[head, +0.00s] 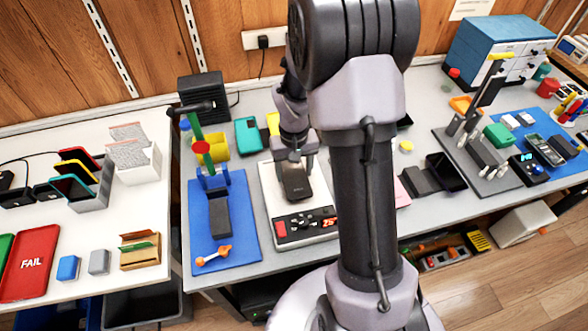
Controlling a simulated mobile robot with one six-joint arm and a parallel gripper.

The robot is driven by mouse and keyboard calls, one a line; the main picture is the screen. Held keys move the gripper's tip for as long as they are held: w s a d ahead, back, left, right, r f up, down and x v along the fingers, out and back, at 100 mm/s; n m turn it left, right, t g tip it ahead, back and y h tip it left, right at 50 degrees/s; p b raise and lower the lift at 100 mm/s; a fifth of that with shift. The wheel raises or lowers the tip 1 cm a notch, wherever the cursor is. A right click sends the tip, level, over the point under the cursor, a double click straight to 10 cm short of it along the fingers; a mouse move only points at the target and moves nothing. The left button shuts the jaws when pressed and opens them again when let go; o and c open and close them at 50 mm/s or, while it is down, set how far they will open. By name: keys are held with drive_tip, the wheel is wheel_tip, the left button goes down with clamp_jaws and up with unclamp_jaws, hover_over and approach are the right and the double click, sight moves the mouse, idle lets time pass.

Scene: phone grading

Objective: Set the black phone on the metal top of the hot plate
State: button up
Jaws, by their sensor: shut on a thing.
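The black phone (297,186) is in the middle of the head view, over the hot plate (268,203). My gripper (294,160) comes down from above and is shut on the phone's far end. The hot plate is a pale box with a dark control panel, a red switch and a lit red display at its front. The phone covers part of its top. I cannot tell whether the phone touches the metal or hangs just above it. My own arm hides the area right of the hot plate.
A blue mat (244,243) with a dark block and an orange-ended tool lies left of the hot plate. A grey mat (477,170) with tools is at the right. A red FAIL tray (30,262) sits on the left table.

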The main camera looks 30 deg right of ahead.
idle(0.3)
drive_tip(key=o, duration=1.8)
drive_tip(key=shift+f, duration=0.1)
wheel_tip(320, 180, up, 8)
drive_tip(key=p, duration=0.6)
drive_tip(key=shift+p, duration=0.3)
